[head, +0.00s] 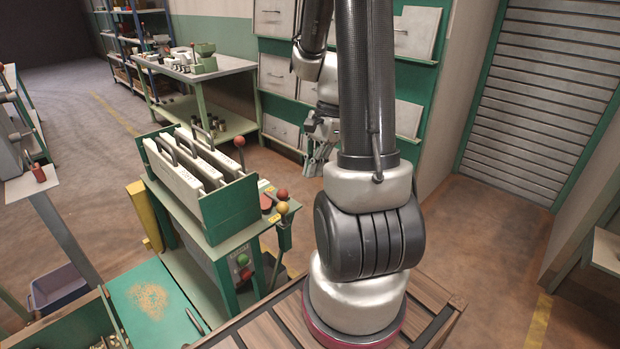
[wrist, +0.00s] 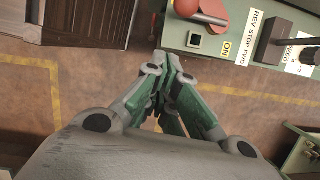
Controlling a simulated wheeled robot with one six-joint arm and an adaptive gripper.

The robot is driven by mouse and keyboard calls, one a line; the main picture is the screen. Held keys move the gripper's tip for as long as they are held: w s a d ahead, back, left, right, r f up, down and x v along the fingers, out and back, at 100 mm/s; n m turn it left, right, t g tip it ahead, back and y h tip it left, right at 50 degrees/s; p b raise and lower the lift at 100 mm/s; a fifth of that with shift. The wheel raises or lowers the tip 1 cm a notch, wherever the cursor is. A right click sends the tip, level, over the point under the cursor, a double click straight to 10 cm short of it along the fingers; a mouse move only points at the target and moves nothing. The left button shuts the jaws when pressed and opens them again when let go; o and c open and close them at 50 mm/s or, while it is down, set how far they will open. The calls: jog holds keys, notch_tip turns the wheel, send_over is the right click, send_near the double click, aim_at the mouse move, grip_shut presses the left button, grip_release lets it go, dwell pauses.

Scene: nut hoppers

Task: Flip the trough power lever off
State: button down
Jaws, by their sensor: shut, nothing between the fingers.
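A green machine with a row of white panels in a trough (head: 228,210) stands left of my arm in the head view. Its right end carries levers with a red knob (head: 282,193), an orange-yellow knob (head: 283,208) and a taller red knob (head: 239,142).
A black lever (wrist: 275,45) stands beside a REV STOP FWD label (wrist: 254,36). Green and red buttons (head: 244,267) sit on the machine's front. A workbench (head: 215,68) and drawer cabinet (head: 275,75) stand behind. Open floor lies between machine and cabinet.

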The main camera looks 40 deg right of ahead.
jog(key=v, duration=0.8)
jog(key=shift+s+a, duration=0.1)
jog(key=shift+a, duration=0.05)
jog(key=s+a+r+n+t+h, duration=0.3)
jog(key=s+a+r+n, duration=0.6)
jog(key=n, duration=0.9)
jog(key=a+r+t, duration=0.1)
jog(key=a, duration=0.1)
jog(key=shift+s+a, duration=0.25)
jog(key=shift+s, duration=0.05)
